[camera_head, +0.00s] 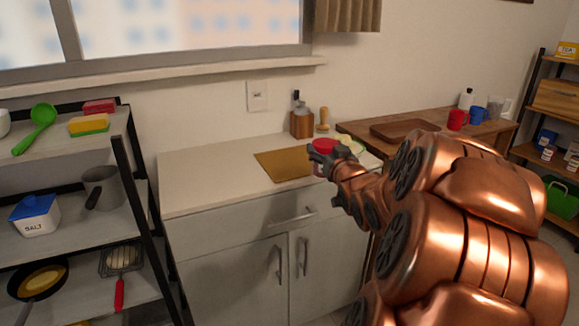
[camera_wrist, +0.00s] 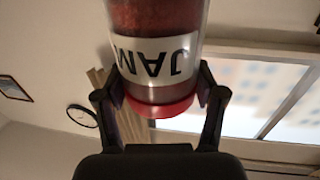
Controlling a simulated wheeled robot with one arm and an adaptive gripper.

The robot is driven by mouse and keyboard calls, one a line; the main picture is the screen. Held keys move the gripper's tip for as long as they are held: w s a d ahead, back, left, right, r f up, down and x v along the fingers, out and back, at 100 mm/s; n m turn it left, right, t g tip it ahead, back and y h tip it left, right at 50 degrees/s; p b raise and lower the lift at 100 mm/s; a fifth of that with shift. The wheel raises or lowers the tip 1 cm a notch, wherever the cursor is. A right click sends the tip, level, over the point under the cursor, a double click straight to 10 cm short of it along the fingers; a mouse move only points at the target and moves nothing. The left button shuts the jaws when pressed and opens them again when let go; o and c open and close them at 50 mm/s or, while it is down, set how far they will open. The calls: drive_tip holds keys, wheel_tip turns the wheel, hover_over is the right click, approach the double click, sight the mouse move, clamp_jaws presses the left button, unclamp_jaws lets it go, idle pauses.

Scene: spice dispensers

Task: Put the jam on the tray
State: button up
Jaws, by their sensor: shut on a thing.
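The jam (camera_wrist: 155,60) is a glass jar with dark red contents, a white label reading JAM and a red lid. My gripper (camera_wrist: 160,88) is shut on it, with one finger on each side near the lid. In the head view the jar's red lid (camera_head: 323,145) shows above the worktop, with my gripper (camera_head: 322,157) around it; most of the jar is hidden. It looks upright. The tray (camera_head: 400,128) is brown wood and lies on the wooden table, behind and to the right of my gripper. Part of the tray is hidden by my arm.
A yellow-brown board (camera_head: 283,165) lies on the white counter (camera_head: 205,185), left of my gripper. A wooden holder (camera_head: 302,124) stands at the wall. A red mug (camera_head: 457,119) and a blue mug (camera_head: 477,115) stand right of the tray. A black-framed shelf (camera_head: 135,185) is at left.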

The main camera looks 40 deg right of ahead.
drive_tip(key=shift+s+d+f, duration=0.1)
drive_tip(key=shift+s+d, duration=0.05)
drive_tip(key=shift+s, duration=0.2)
hover_over(292, 171)
drive_tip(key=f, duration=0.1)
drive_tip(key=shift+w+f, duration=0.1)
drive_tip(key=shift+f, duration=1.85)
drive_tip(key=shift+f, duration=0.25)
drive_tip(key=o, duration=1.4)
drive_tip(key=shift+r, duration=0.15)
